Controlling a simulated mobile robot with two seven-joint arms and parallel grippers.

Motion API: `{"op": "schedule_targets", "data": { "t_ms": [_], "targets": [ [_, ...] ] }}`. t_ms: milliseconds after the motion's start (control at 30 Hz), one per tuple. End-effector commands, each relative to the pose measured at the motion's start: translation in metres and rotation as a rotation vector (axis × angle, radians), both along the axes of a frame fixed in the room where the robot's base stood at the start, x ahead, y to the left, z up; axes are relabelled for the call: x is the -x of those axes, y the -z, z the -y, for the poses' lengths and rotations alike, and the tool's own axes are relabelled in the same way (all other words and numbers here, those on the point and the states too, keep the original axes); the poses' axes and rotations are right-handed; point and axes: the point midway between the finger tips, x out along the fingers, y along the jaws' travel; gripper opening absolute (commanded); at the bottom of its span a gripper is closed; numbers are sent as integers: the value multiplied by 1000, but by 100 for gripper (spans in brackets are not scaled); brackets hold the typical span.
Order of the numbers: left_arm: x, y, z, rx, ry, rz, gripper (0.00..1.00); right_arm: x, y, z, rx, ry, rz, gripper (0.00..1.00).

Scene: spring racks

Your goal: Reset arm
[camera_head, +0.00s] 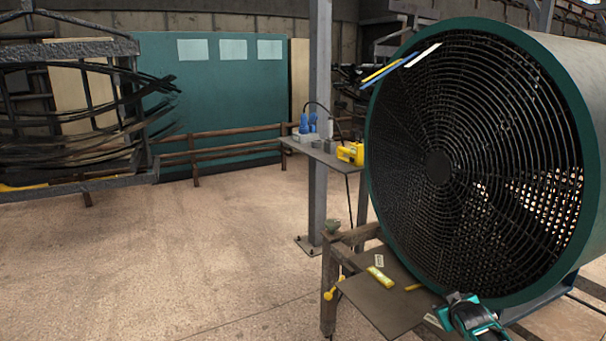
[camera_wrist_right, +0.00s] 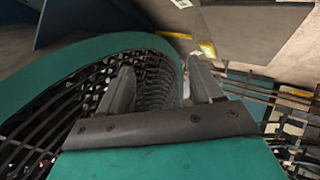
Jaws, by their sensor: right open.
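My right gripper (camera_head: 464,302) shows at the bottom right of the head view, in front of the lower rim of a large teal drum with a round wire grille (camera_head: 437,165). In the right wrist view my right gripper (camera_wrist_right: 160,75) has its two grey fingers apart with nothing held between them. The teal rim (camera_wrist_right: 85,52) and dark grille fill the left side of that view, behind the fingers. Whether the fingers touch the drum I cannot tell. My left gripper is not in view.
A low bench (camera_head: 378,302) left of the drum holds a yellow item (camera_head: 380,276). A small shelf behind has blue items (camera_head: 308,122) and a yellow tool (camera_head: 350,153). A grey post (camera_head: 319,90) stands behind. A rack of dark bars (camera_head: 75,115) is left; floor between is clear.

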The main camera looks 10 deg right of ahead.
Motion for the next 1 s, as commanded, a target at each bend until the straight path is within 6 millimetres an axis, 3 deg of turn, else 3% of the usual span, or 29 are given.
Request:
{"op": "schedule_targets", "data": {
  "t_ms": [67, 100, 267, 467, 600, 800, 1000],
  "targets": [
    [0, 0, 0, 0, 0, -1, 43, -7, -6, -11, -106, 13, 103, 65],
    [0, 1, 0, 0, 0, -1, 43, 5, 7, -23, -99, -10, 83, 65],
    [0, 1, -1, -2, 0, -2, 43, 39, 36, -63, -112, -79, 64, 65],
    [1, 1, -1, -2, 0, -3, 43, 105, 69, -127, -164, -170, 42, 65],
    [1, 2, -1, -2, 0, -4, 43, 168, 81, -177, -228, -230, 30, 65],
    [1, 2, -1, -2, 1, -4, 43, 255, 70, -234, -333, -277, 21, 65],
    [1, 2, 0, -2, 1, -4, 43, 316, 42, -266, -418, -283, 24, 65]
  ]
}}
